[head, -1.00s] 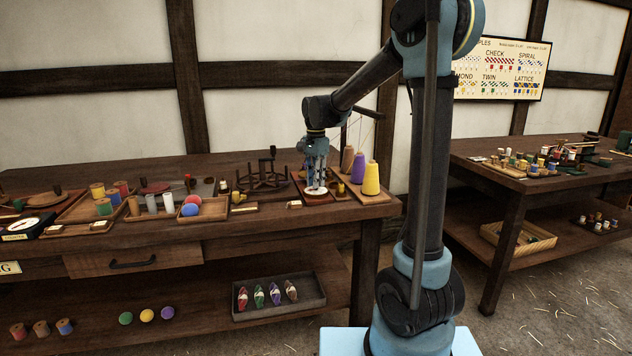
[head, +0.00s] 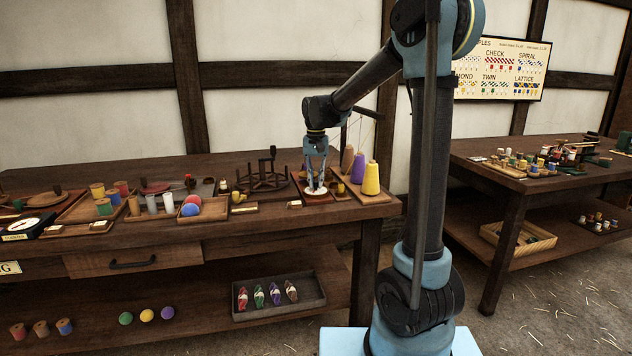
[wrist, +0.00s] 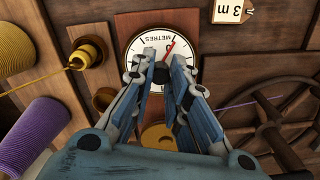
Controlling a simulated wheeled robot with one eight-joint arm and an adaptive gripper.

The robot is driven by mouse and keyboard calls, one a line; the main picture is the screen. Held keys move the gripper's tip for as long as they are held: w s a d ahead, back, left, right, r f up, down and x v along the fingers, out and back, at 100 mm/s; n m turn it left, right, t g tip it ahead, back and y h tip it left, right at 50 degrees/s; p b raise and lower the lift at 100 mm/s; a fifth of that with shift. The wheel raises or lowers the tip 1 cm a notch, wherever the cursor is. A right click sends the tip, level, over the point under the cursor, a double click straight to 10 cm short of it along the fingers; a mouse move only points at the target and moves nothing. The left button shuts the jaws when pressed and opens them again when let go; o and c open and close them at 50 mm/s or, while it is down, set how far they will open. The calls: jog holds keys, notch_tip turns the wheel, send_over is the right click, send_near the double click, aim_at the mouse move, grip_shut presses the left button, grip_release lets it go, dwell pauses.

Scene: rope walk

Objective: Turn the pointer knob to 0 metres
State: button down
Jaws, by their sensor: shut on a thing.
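The round white metre dial (wrist: 150,32) is in the upper middle of the wrist view, upside down, with METRES printed on it. A red pointer line (wrist: 169,49) lies across its face, close to a figure that looks like 0 but is partly hidden. My gripper (wrist: 162,58) is shut on the dark pointer knob (wrist: 160,73), one finger on either side. The fingers hide the lower part of the dial. In the head view my gripper (head: 317,187) points down over the dial (head: 315,191) at the bench's right end.
Yellow (head: 371,180) and purple (head: 358,168) thread cones stand right of the dial. A dark spoked wheel (head: 263,182) stands to its left. Trays and spools crowd the bench's left part.

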jog(key=shift+w+n, duration=0.2)
jog(key=shift+n, duration=0.2)
jog(key=c, duration=1.5)
grip_release()
jog(key=shift+s, duration=0.1)
notch_tip(320, 180, up, 12)
jog(key=shift+f, duration=0.1)
